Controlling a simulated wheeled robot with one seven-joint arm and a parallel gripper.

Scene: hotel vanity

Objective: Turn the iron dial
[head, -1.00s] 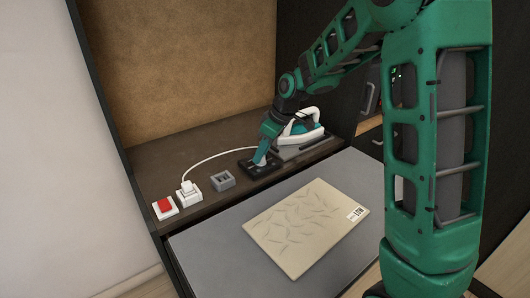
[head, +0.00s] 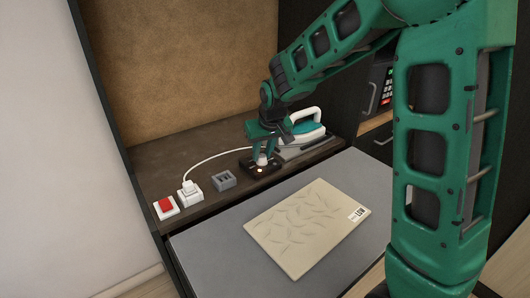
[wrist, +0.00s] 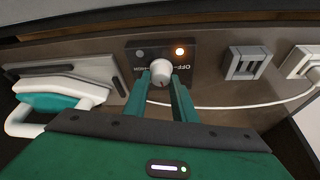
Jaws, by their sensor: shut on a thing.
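The iron dial (wrist: 161,72) is a pale round knob on a black panel (wrist: 205,75) marked "OFF" near its right end. My gripper (wrist: 162,82) is shut on the dial, one finger on each side. In the head view, my gripper (head: 263,157) points down onto the panel (head: 246,165), and its fingers partly hide the dial. The white and teal iron (head: 305,130) rests on its stand to the right; the wrist view shows it at left (wrist: 65,88).
A grey slotted block (head: 222,180), a white socket with a plug (head: 190,193) and a red switch (head: 164,206) line the shelf to the left. A white cord runs behind the panel. A grey board with a beige leaf-patterned sheet (head: 305,225) lies in front.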

